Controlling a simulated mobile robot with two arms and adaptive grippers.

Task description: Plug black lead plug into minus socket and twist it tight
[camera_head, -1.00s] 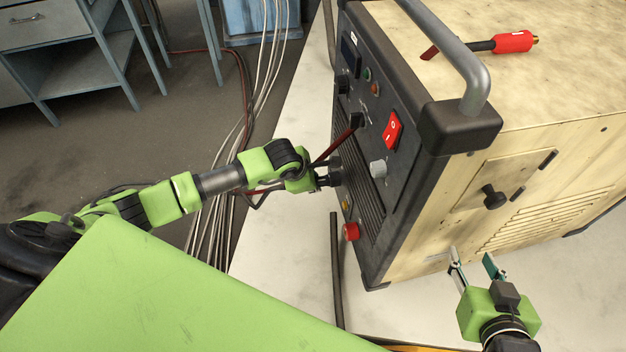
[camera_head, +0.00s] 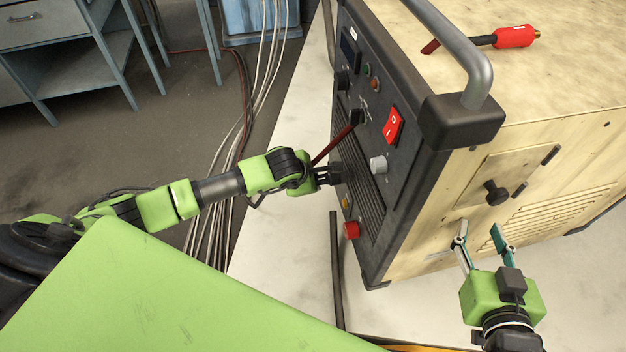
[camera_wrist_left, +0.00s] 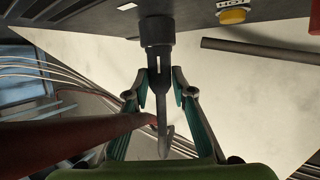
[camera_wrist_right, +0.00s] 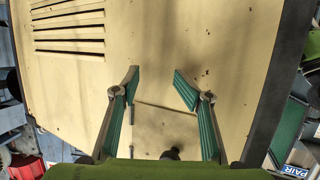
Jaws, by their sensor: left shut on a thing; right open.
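My left gripper (camera_head: 323,177) is at the lower front panel of the machine (camera_head: 380,140). In the left wrist view its fingers (camera_wrist_left: 159,88) are shut on the black lead plug (camera_wrist_left: 157,42), whose far end meets the panel. The minus socket is hidden behind the plug, so I cannot tell how deep it sits. A dark red lead (camera_wrist_left: 95,140) runs off to the lower left below the fingers. My right gripper (camera_head: 479,235) is open and empty beside the machine's light side wall; its spread fingers also show in the right wrist view (camera_wrist_right: 158,82).
A red plug (camera_head: 513,39) lies on the machine's top, behind the grey handle (camera_head: 445,50). The panel carries a red switch (camera_head: 394,126), a grey knob (camera_head: 378,164) and a red round part (camera_head: 351,230). A dark bar (camera_head: 337,265) lies on the pale surface.

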